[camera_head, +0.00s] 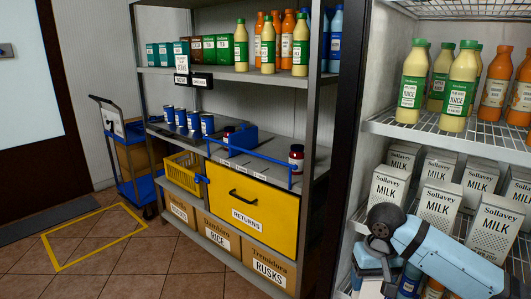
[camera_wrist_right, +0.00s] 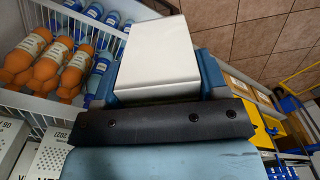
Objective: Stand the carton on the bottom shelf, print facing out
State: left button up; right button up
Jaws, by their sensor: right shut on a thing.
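The carton (camera_wrist_right: 158,55) is a plain white box in the right wrist view, with no print on the faces I see. My right gripper (camera_wrist_right: 158,88) is shut on it, with blue fingers on both sides. In the head view my right gripper (camera_head: 372,262) is low in front of the fridge, beside the milk shelf; the carton there is mostly hidden or cut off by the bottom edge. The bottom shelf is barely seen in the head view. My left gripper is not in view.
Milk cartons (camera_head: 439,205) stand in rows on a fridge shelf, under juice bottles (camera_head: 412,85). Orange bottles (camera_wrist_right: 45,70) and blue bottles (camera_wrist_right: 98,72) stand close to the carton. A grocery rack with a yellow returns bin (camera_head: 250,212) is at left.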

pick_arm(q)
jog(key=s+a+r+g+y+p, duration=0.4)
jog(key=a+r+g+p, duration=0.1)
jog(key=p, duration=2.5)
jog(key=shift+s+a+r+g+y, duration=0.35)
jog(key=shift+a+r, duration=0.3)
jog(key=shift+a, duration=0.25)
pick_arm(e)
jog(key=s+r, duration=0.4)
jog(key=r, duration=1)
jog(key=s+r, duration=0.5)
jog(key=r, duration=1)
jog(key=shift+s, duration=0.15)
jog(key=shift+f, duration=0.1)
